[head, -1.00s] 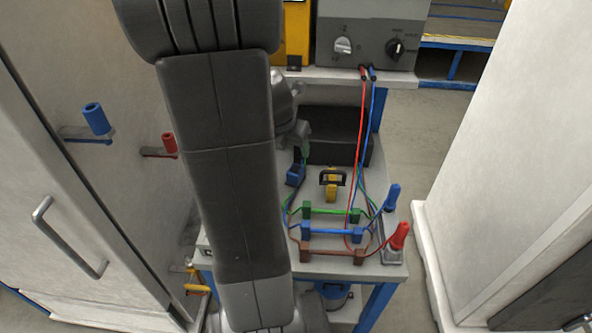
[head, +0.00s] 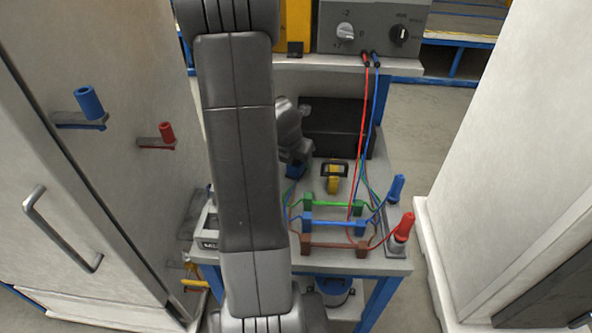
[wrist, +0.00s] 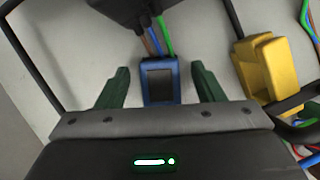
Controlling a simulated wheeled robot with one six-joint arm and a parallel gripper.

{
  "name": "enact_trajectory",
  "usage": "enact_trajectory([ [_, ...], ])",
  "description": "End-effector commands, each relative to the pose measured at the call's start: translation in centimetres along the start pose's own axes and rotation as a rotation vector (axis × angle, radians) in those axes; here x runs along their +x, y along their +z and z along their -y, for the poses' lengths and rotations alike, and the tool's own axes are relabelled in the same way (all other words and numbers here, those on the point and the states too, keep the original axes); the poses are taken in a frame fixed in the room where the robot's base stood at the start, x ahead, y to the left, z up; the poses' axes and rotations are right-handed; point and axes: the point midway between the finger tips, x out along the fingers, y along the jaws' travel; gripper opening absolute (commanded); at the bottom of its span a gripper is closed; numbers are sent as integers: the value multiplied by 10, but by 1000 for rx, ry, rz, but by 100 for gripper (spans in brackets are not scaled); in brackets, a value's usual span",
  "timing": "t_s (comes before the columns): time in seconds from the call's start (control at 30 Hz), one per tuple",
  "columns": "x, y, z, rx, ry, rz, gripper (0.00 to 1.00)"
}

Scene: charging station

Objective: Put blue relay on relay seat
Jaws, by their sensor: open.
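A small blue block with a dark face, which I take for the blue relay (wrist: 160,82), is in the wrist view. Brown, blue and green wires run into its far end. My gripper (wrist: 163,86) is open, with one green finger on each side of the relay and a gap to each. It does not hold it. In the head view only part of the relay (head: 296,171) shows below my wrist, on the bench top. I cannot pick out the relay seat with certainty; part of the bench is hidden behind my arm.
A yellow clamp-like part (wrist: 265,68) with a black handle stands close to the right finger. Green, blue (head: 335,222) and brown wired bars lie farther right on the bench. A black box (head: 338,128) stands behind. A cabinet with a handle (head: 60,228) is at left.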

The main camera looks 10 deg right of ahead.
Motion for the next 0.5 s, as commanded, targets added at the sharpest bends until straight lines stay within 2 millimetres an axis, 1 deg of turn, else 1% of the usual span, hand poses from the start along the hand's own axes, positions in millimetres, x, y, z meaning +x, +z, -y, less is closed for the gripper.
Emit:
enact_trajectory([
  [0.03, 6, 0, 0, -1, 0, 0, 62],
  [0.07, 6, 0, 0, -1, 1, 1, 62],
  [0.23, 5, 1, 0, -1, 1, 1, 62],
  [0.27, 5, 1, 0, -1, 1, 1, 60],
  [0.3, 5, 0, 0, -1, 1, 1, 52],
  [0.47, 5, 0, 0, -1, 1, 1, 21],
  [0.5, 5, 0, 0, -1, 1, 1, 13],
])
